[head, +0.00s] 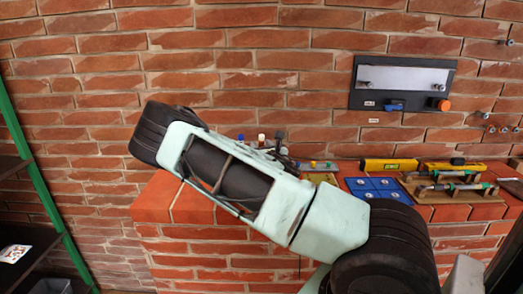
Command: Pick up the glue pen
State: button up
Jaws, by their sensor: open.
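I cannot pick out the glue pen for certain. Small items with coloured caps (262,137) show just above my arm, over the brick ledge, and their lower parts are hidden. My arm crosses the middle of the head view and covers much of the ledge behind it. A dark part of my gripper (280,146) shows just past the arm's upper edge, close to the capped items. The gripper is open, but its fingertips are mostly hidden. I cannot tell whether it touches anything.
The red brick ledge (165,203) runs along the brick wall. On it lie a blue panelled tray (358,184), a yellow level (388,165) and a wooden board with metal handles (425,199). A dark wall panel (365,100) hangs above. A green-posted shelf (38,190) stands left.

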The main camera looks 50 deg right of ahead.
grip_shut()
jog(key=shift+r, duration=0.1)
